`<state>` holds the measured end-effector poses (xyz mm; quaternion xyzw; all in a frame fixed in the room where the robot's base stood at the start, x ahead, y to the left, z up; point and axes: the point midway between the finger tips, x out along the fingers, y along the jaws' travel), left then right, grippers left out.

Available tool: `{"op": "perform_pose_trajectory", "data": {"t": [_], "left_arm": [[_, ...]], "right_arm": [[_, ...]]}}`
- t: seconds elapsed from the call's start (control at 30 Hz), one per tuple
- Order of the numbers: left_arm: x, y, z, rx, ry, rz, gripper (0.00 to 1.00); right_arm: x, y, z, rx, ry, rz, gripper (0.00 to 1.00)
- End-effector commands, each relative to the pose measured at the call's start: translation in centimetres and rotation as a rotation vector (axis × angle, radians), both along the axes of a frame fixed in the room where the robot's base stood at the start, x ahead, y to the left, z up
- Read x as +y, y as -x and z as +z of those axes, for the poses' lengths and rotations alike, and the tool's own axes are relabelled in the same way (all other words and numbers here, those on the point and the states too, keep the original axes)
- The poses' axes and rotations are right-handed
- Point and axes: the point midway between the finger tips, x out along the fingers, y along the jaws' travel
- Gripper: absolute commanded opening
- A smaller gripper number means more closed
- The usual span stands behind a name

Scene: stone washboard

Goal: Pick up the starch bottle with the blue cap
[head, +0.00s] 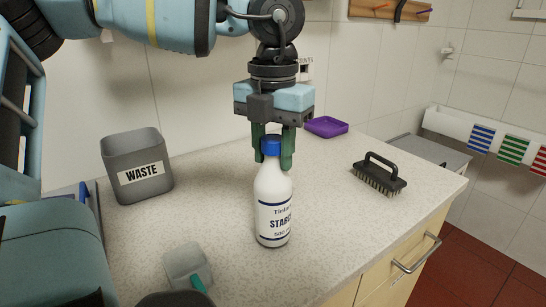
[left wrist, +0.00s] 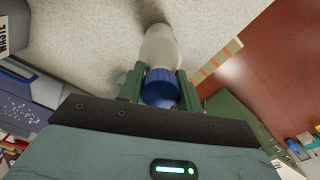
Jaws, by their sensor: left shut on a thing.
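The starch bottle (head: 273,205) is white with a blue cap (head: 271,147) and a label reading "STAR…". It stands upright in the head view, at or just above the speckled worktop; I cannot tell whether its base touches. My left gripper (head: 273,150) comes down from above, its green fingers shut on the bottle at the cap. In the left wrist view the blue cap (left wrist: 160,88) sits between the two fingers, with the white bottle body (left wrist: 160,45) beyond it. My right gripper is not in view.
A grey waste bin (head: 137,180) stands at the left on the worktop (head: 220,220). A black brush (head: 379,175) lies to the right, and a purple tray (head: 326,127) is behind. Drawers are under the front edge.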

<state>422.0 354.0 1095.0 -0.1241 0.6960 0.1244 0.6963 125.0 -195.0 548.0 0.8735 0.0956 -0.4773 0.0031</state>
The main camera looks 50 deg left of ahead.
Motion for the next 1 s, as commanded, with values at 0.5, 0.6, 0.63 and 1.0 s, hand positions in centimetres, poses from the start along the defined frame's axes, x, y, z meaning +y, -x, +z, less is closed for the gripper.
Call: {"op": "perform_pose_trajectory", "data": {"t": [0.5, 0.6, 0.63, 1.0], "left_arm": [[0.0, 0.0, 8.5, -0.003, 0.000, 0.002, 0.00], [0.0, 0.0, 9.0, -0.001, 0.001, 0.001, 0.00], [0.0, 0.0, 9.0, -0.001, 0.001, 0.001, 0.00], [0.0, 0.0, 9.1, 0.000, 0.001, 0.001, 0.00]], "right_arm": [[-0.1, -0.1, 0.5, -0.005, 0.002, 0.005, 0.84], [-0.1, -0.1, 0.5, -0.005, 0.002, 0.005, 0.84], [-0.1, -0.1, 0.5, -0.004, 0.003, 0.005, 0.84], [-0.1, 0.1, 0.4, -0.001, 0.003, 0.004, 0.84]]}}
